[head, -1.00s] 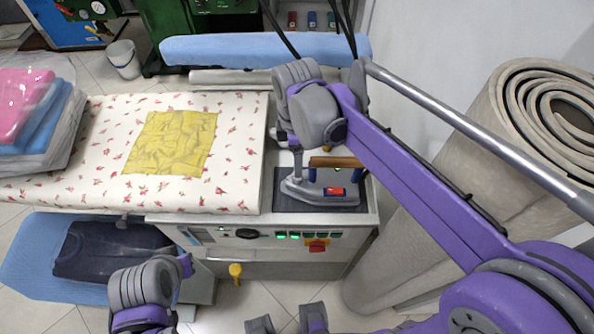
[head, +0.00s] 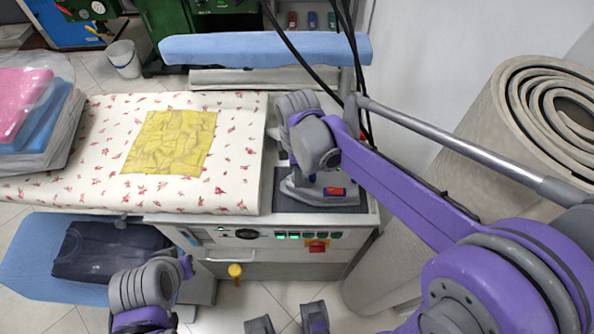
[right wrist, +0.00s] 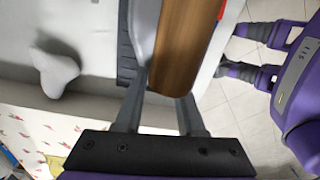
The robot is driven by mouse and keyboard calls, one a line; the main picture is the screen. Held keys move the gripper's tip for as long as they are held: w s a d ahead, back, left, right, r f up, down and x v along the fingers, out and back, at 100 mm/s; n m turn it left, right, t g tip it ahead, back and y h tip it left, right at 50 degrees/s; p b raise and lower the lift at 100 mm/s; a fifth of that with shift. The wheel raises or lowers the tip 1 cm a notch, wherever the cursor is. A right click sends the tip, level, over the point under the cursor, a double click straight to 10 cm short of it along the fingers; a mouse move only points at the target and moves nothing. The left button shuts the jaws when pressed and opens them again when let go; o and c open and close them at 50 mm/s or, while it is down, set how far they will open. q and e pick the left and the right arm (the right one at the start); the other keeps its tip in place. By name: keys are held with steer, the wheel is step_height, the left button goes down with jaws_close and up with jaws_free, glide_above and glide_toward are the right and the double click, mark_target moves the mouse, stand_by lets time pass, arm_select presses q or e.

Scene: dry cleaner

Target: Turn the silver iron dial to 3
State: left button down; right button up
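The silver iron (head: 318,199) stands on a dark pad (head: 285,204) at the right end of the ironing table. A red and blue piece (head: 334,191) shows on it; any dial marks are too small to read. My right gripper (head: 309,178) is down over the iron and hides its brown handle in the head view. In the right wrist view the handle (right wrist: 182,45) lies near and between the spread fingers (right wrist: 160,105), with no clear grip. A round black knob (head: 246,234) is on the table's front panel. My left arm is at lower left; its finger state is unclear.
The padded table (head: 60,185) carries a yellow cloth (head: 170,143) and bagged folded clothes (head: 40,120). Green-lit switches and a red switch (head: 317,246) are on the front panel. A rolled grey carpet (head: 480,130) stands at the right. Cables hang behind the iron.

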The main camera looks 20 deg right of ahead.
jaws_close()
steer(key=shift+m, duration=3)
steer(key=o, duration=0.6)
jaws_free()
steer(key=shift+o, duration=0.2)
step_height(320, 180, up, 11)
steer(key=shift+p, duration=0.3)
